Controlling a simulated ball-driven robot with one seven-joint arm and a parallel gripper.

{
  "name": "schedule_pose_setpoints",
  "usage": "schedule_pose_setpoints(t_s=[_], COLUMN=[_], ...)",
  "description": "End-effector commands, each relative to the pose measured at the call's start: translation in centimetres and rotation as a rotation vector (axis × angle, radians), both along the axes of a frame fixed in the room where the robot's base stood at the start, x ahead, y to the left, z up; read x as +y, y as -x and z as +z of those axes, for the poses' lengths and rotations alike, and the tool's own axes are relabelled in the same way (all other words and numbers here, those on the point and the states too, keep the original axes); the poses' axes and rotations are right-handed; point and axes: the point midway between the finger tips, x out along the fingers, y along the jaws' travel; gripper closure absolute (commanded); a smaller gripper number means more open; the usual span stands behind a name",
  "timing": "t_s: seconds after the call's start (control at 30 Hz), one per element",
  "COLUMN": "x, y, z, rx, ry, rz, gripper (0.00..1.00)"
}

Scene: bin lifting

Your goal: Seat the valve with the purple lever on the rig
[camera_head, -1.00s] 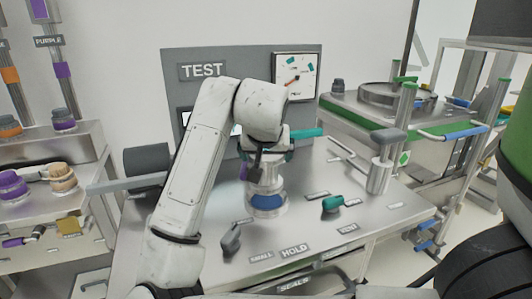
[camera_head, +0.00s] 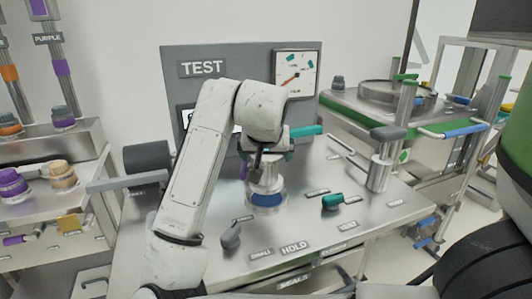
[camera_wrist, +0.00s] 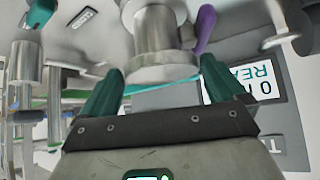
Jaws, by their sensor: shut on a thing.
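The valve is a metallic cylinder (camera_head: 266,182) with a purple lever (camera_head: 243,171) on its left side. It stands upright over the blue ring (camera_head: 266,200) of the rig's round holder; whether it touches the holder's base is hidden. My gripper (camera_head: 268,150) is above it, shut on its upper part, with its teal fingers partly behind my arm. In the wrist view the valve body (camera_wrist: 152,30) shows beyond the fingertips, its wide collar between the teal fingers, with the purple lever (camera_wrist: 205,28) to the right.
Teal-handled (camera_head: 332,202) and grey-handled (camera_head: 231,235) controls flank the holder on the steel bench (camera_head: 330,235). The TEST panel (camera_head: 225,85) with a gauge (camera_head: 297,75) stands behind. A post (camera_head: 380,170) stands at the right; a shelf with parts (camera_head: 60,180) is at left.

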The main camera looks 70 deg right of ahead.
Motion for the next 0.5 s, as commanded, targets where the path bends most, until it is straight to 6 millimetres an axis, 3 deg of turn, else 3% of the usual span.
schedule_pose_setpoints(t_s=[0.5], x=[-0.02], y=[-0.03], z=[-0.27], rx=[-0.002], ry=[0.005], rz=[0.0], gripper=[0.88])
